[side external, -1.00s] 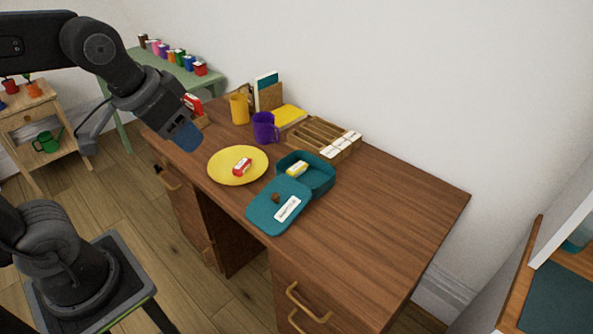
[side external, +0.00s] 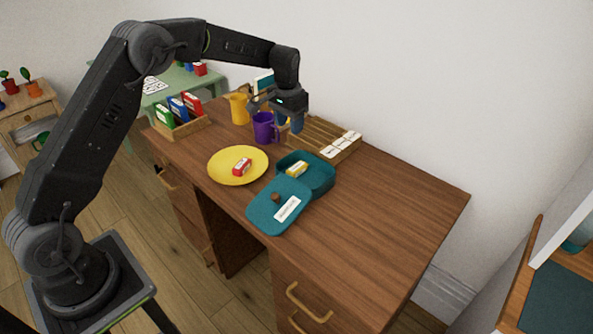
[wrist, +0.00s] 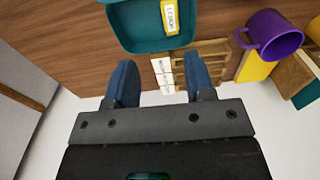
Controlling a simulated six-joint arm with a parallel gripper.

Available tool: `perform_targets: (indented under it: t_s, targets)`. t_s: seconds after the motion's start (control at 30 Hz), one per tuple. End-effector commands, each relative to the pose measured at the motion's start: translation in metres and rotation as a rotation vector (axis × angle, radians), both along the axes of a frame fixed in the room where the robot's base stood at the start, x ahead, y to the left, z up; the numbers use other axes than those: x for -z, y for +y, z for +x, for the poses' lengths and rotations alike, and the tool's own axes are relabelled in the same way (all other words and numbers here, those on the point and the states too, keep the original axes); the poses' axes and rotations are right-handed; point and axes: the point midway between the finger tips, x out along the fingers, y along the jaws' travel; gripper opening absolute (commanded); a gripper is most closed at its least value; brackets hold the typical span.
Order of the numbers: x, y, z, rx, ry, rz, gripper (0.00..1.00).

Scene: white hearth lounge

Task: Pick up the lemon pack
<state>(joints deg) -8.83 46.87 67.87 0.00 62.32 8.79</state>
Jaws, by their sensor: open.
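The lemon pack (side external: 297,169) is a small yellow pack with a white label. It lies inside the open teal box (side external: 322,182) on the desk. In the wrist view the lemon pack (wrist: 170,16) shows at the top, in the teal box (wrist: 140,44), with its label lettering partly readable. My gripper (side external: 290,122) is open and empty, above the back of the desk near the wooden rack, behind and higher than the teal box. In the wrist view its two blue fingers (wrist: 159,84) are spread apart with nothing between them.
The teal lid (side external: 272,218) lies in front of the box. A yellow plate (side external: 226,177) with a red pack (side external: 242,167) is to its left. A purple mug (side external: 263,128), a yellow mug (side external: 238,109) and a slotted wooden rack (side external: 341,153) stand behind. The desk's right side is clear.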

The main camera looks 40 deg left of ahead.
Motion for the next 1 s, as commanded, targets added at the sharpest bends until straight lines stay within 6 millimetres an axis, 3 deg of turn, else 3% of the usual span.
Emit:
perform_targets:
  t_s: [0.03, 0.1, 0.37, 0.7, 1.0]
  targets:
    - [0.02, 0.005, 0.007, -0.001, 0.018, -0.003, 0.49]
    - [0.037, 0.009, 0.013, -0.001, 0.033, -0.005, 0.49]
    - [0.069, 0.014, 0.019, 0.0, 0.053, -0.008, 0.49]
    - [0.13, 0.014, 0.019, 0.0, 0.053, -0.008, 0.49]
    - [0.154, 0.015, 0.021, 0.0, 0.052, -0.008, 0.49]
